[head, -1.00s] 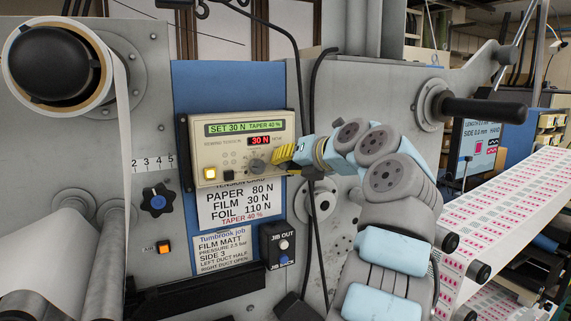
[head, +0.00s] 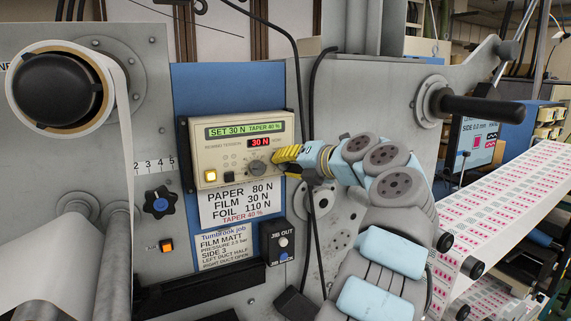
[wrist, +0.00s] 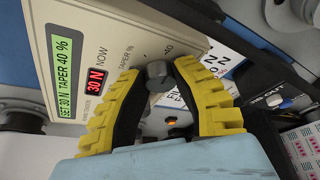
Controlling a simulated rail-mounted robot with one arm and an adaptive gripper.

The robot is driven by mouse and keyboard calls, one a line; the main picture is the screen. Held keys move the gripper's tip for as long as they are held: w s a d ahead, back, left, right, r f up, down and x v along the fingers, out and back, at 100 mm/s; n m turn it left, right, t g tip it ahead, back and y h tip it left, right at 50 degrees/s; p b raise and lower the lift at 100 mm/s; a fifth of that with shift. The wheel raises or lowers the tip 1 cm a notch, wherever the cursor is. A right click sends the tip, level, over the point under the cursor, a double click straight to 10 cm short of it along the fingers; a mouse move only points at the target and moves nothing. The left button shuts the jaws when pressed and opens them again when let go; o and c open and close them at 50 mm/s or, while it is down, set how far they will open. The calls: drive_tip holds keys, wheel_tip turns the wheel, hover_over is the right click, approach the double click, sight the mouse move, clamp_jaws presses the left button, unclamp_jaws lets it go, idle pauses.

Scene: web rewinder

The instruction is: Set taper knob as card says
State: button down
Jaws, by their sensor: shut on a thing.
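The grey taper knob (wrist: 157,72) is on the cream tension control box (head: 200,157), beside the printed words "TAPER %" and a "40" mark. My gripper (wrist: 157,75) has its yellow-padded fingers closed on it, one on each side; in the head view the gripper (head: 274,160) reaches the box from the right. The green display (head: 246,129) reads "SET 30 N TAPER 40 %". The red display (head: 260,142) reads "30 N". The tension card (head: 238,203) below lists paper 80 N, film 30 N, foil 110 N and, in red, taper 40 %.
A job card (head: 224,247) and a black jib box (head: 277,243) sit below. A lit yellow button (head: 210,176) is on the control box. A blue-centred star knob (head: 159,203) is to the left. Black cables hang close to my gripper; printed web runs at right.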

drive_tip(key=shift+r, duration=0.1)
drive_tip(key=c, duration=1)
unclamp_jaws()
drive_tip(key=shift+c, duration=0.2)
drive_tip(key=shift+d, duration=0.1)
drive_tip(key=shift+s+d+r, duration=0.15)
drive_tip(key=shift+s+d, duration=0.25)
drive_tip(key=s+d, duration=0.8)
drive_tip(key=shift+s, duration=0.3)
drive_tip(key=shift+d, duration=0.1)
